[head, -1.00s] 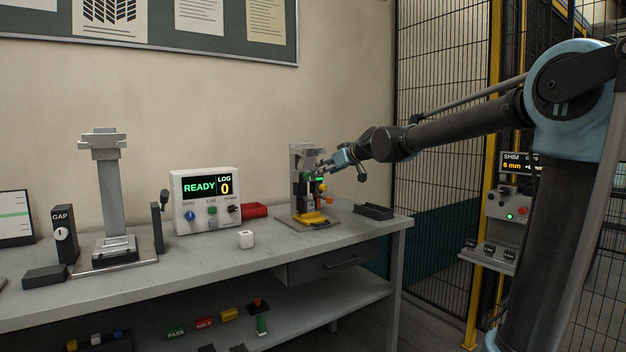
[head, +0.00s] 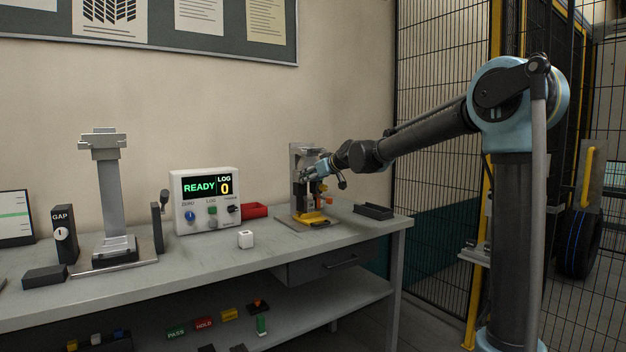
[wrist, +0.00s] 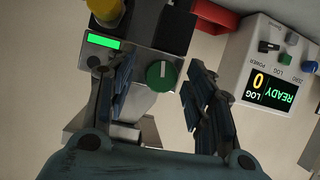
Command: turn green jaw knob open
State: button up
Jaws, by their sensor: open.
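The green jaw knob (wrist: 161,75) is a round green dial with a pale pointer mark. My gripper (wrist: 163,78) is open, with one finger on each side of the knob. The knob lies between the fingertips, and I see gaps beside it; whether a pad touches it I cannot tell. In the head view my gripper (head: 318,171) is in front of the clamp fixture (head: 303,158) and hides the knob.
Left of the fixture on the bench are a red tray (head: 255,211) and READY/LOG box (head: 205,175). A black tray (head: 373,211) is on the right.

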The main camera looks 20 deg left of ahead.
jog(key=c, duration=1.1)
jog(key=shift+o, duration=0.2)
jog(key=shift+m+g, duration=0.3)
jog(key=shift+m, duration=0.2)
jog(key=o, duration=1.1)
jog(key=shift+c, duration=0.2)
